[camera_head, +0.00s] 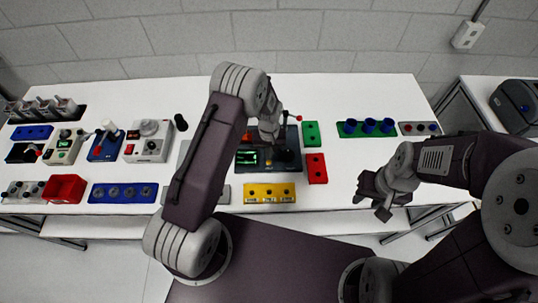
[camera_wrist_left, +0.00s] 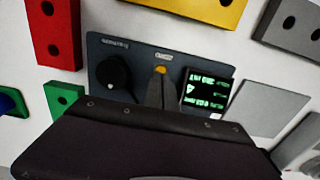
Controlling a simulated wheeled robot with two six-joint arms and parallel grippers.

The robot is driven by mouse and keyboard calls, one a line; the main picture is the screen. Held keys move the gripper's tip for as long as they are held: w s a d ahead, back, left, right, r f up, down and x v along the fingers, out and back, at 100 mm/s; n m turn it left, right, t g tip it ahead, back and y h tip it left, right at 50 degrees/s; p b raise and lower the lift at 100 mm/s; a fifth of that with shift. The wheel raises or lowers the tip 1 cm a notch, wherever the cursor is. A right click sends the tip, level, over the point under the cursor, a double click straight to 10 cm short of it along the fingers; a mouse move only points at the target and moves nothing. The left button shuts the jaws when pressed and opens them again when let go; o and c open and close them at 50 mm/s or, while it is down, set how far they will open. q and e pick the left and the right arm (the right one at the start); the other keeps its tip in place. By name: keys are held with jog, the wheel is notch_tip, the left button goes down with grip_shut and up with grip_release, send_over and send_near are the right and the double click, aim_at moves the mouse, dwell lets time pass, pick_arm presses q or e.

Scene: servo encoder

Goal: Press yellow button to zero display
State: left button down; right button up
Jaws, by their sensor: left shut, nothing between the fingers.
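The dark servo encoder panel (camera_wrist_left: 138,62) lies on the table, and it shows in the head view (camera_head: 268,170) partly behind my left arm. It carries a small yellow button (camera_wrist_left: 160,70), a black knob (camera_wrist_left: 113,72) and a display (camera_wrist_left: 206,92) with lit green text. The digits are too blurred to read. My left gripper (camera_wrist_left: 161,82) is shut and empty, its tips right at the yellow button; I cannot tell whether they touch it. In the head view the left gripper (camera_head: 269,138) points down over the panel. My right gripper (camera_head: 369,205) looks open and empty, near the table's front edge.
A yellow block (camera_head: 269,194), a red block (camera_head: 317,168) and a green block (camera_head: 311,134) lie close around the panel. Blue cups (camera_head: 369,126) stand at the back right. Other devices and a red bin (camera_head: 64,189) fill the left.

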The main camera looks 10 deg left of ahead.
aim_at(269, 162)
pick_arm(q)
jog(key=shift+f, duration=0.55)
jog(key=shift+s+a+f, duration=0.1)
jog(key=shift+f, duration=0.5)
jog(key=shift+f, duration=0.1)
